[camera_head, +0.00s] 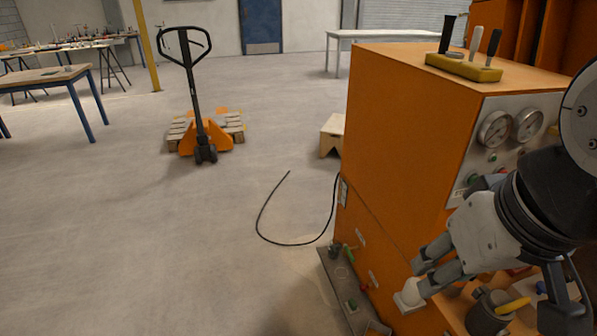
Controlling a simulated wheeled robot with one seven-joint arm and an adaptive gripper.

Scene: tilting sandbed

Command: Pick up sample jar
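My gripper (422,277) is at the lower right, in front of the orange machine, pointing down and left. Its two fingers are apart, with a gap between them and nothing clearly held. A small white rounded object (409,294) is just below and left of the fingertips; whether it touches the lower finger I cannot tell. A grey cylindrical container with a yellow part (488,313) stands below my gripper on the machine's lower shelf. I cannot tell for certain which of these is the sample jar. My wrist hides part of the shelf.
The orange machine (400,130) fills the right side, with gauges (495,130) and levers (474,45). A low ledge with small parts (350,290) runs along its left side. A black cable (262,215) lies on the floor. A pallet jack (205,140) stands farther back. Floor at left is clear.

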